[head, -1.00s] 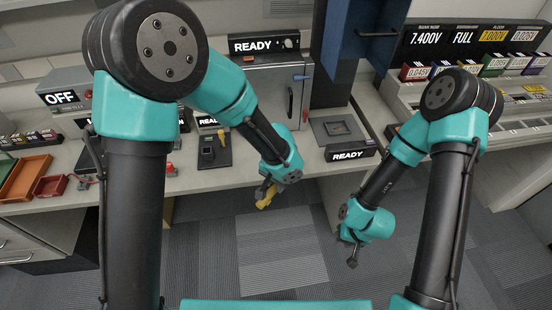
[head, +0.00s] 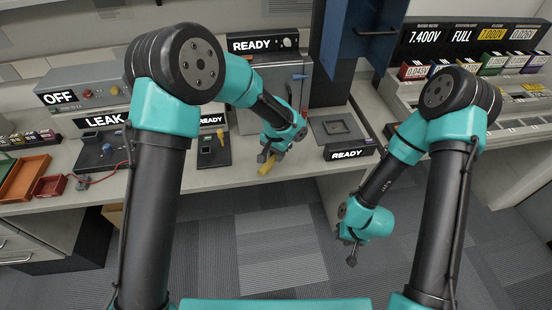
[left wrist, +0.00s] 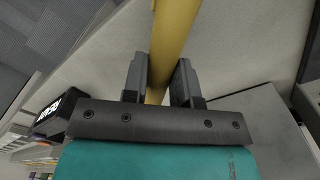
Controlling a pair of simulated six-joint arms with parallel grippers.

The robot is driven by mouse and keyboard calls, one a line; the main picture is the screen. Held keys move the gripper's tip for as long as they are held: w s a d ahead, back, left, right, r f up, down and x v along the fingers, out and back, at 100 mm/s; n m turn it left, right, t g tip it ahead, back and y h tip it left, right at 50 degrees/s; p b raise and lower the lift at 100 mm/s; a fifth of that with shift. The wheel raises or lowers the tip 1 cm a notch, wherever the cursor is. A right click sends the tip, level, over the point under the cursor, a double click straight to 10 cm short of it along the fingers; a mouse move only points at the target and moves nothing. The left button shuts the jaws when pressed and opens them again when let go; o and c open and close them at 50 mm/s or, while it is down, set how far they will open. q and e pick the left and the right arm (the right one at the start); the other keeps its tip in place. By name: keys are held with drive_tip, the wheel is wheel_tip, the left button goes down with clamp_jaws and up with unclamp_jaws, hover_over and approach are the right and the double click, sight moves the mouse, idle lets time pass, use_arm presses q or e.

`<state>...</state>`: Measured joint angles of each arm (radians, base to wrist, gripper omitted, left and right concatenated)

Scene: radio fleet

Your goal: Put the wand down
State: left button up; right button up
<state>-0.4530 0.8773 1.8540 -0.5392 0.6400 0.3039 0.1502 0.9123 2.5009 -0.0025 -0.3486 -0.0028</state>
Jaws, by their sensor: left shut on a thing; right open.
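The wand is a yellow rod (head: 266,167), held in my left gripper (head: 268,156) near the front edge of the bench in the head view. In the left wrist view, the yellow wand (left wrist: 174,40) runs between the two dark fingers of my left gripper (left wrist: 160,82), which are shut on it. The wand's far end is cut off by the top of that view. I cannot tell whether the wand touches the bench. My right gripper (head: 350,250) is open and empty, low over the floor in front of the right bench.
The grey bench (head: 240,178) has a bare strip along its front. Behind it stand a READY cabinet (head: 262,75), a grey square pad (head: 335,129), a READY sign (head: 349,153) and a LEAK station (head: 100,150). Red and orange trays (head: 50,186) lie at the left.

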use_arm(q)
drive_tip(key=shift+w+f, duration=0.3)
drive_tip(key=shift+w, duration=0.15)
drive_tip(key=shift+f, duration=1.5)
drive_tip(key=shift+f, duration=0.2)
drive_tip(key=o, duration=0.9)
drive_tip(key=shift+o, duration=0.2)
drive_tip(key=shift+r, duration=0.15)
wheel_tip(320, 180, up, 12)
drive_tip(key=shift+r, duration=0.1)
